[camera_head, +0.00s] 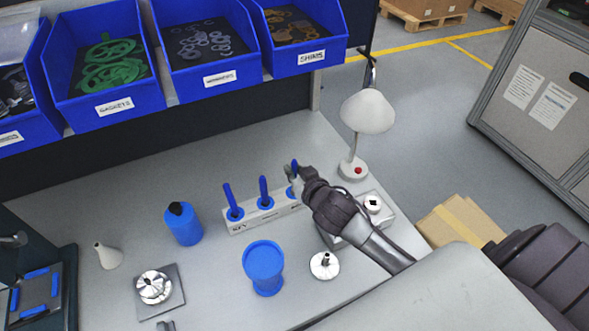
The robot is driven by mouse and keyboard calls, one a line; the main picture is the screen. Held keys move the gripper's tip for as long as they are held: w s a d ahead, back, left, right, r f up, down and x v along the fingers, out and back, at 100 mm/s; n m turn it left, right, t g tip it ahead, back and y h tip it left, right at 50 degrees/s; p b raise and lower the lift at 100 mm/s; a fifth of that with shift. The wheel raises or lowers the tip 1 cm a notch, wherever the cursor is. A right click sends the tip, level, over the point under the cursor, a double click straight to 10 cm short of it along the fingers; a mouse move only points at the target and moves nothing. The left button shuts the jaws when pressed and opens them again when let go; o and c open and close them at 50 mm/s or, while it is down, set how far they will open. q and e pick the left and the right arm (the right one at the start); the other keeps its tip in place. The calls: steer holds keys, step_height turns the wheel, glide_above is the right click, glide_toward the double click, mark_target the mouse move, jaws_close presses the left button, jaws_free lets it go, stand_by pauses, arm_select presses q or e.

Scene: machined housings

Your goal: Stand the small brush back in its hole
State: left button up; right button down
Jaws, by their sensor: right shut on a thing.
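A light block (240,228) with a printed label stands on the bench and holds upright blue-handled tools in a row. The left one (231,201) and the middle one (264,190) stand in its blue-ringed holes. My right gripper (294,180) is shut on a blue-handled small brush (294,166) at the block's right end.
A blue cup (263,266), a blue bottle (183,223), a machined part (155,287) on a plate and a silver part (324,265) stand in front. A white lamp (367,112) stands behind to the right. Blue bins (135,107) line the back.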

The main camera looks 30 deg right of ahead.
steer(key=shift+f+b, duration=0.9)
steer(key=shift+f, duration=0.65)
stand_by(0.9)
steer(key=c, duration=1.1)
jaws_free()
steer(key=v, duration=1.2)
